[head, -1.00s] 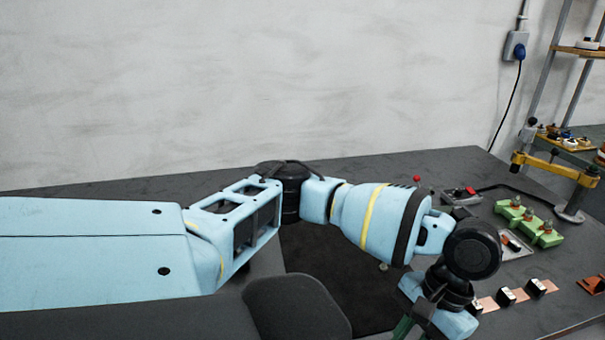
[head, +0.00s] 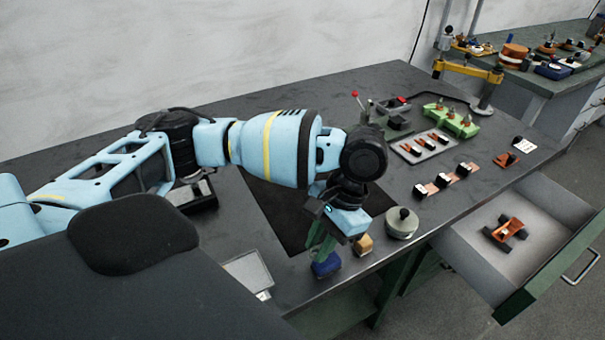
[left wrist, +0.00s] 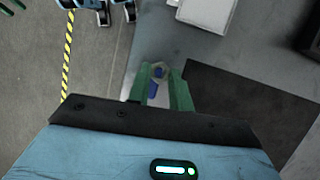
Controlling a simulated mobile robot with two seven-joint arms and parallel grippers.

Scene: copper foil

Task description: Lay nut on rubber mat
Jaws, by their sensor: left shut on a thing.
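My left gripper (head: 320,247) points down near the front edge of the workbench; it also shows in the left wrist view (left wrist: 160,80). Its green fingers are shut on a small greyish nut (left wrist: 158,67), seen between the fingertips in the left wrist view. In the head view the nut cannot be made out. The black rubber mat (head: 278,212) lies flat on the bench behind and beside the gripper, partly hidden by my left arm. In the left wrist view the mat (left wrist: 245,112) is to the right of the fingers. My right gripper is not in view.
A blue object (head: 326,265) sits just below the fingertips, with a small tan block (head: 363,244) and a round knobbed tin (head: 402,223) to its right. A grey tray (head: 248,272) lies left. An open drawer (head: 480,245) juts out at right.

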